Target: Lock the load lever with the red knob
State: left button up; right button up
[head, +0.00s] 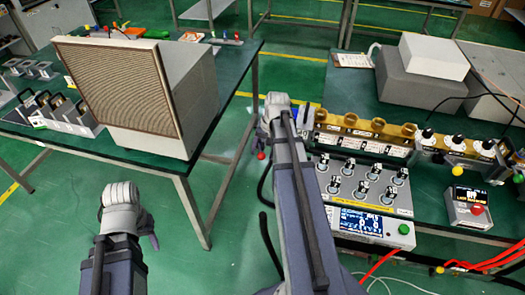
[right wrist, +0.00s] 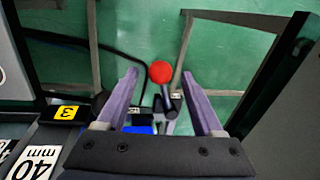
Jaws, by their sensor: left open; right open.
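The red knob (right wrist: 160,72) is in the right wrist view, on top of a short dark load lever (right wrist: 167,103). My right gripper (right wrist: 160,80) is open, with one finger on each side of the knob and a visible gap on both sides. In the head view the red knob (head: 261,155) shows as a small dot beside my right arm, left of the machine (head: 330,212). The lever itself is mostly hidden there by my arm. My left gripper (head: 148,225) is open and empty at the lower left, over the floor, away from the machine.
A large box with a tan grille (head: 125,95) stands on the left green table. Behind the machine is a row of yellow fixtures (head: 365,125). A small control box with a red button (head: 477,210) stands at the right. Floor lies between the tables.

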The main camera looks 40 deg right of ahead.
notch_tip(320, 180, up, 7)
jog(key=p, duration=0.6)
jog(key=shift+s+d, duration=0.45)
jog(key=shift+f, duration=0.15)
jog(key=shift+c, duration=0.5)
jog(key=shift+w+a+f, duration=0.1)
jog(key=shift+a+f, duration=0.05)
jog(key=shift+a, duration=0.2)
jog(key=shift+c, duration=0.9)
jog(key=a+h, duration=0.1)
jog(key=w+a+g+h, duration=0.1)
jog(key=a, duration=0.1)
jog(key=a+g+h+b, duration=0.1)
jog(key=shift+w+a+f+h, duration=0.25)
jog(key=shift+a+f+h, duration=0.05)
jog(key=shift+a, duration=0.05)
jog(key=c, duration=0.4)
jog(key=a+h, duration=0.1)
jog(key=w+a+r+h, duration=0.1)
jog(key=a, duration=0.1)
jog(key=w+a+r+m+h, duration=0.1)
jog(key=h, duration=0.1)
jog(key=shift+a+r, duration=0.15)
jog(key=shift+a, duration=0.15)
grip_shut()
jog(key=shift+a+r+h, duration=0.2)
jog(key=shift+h, duration=0.2)
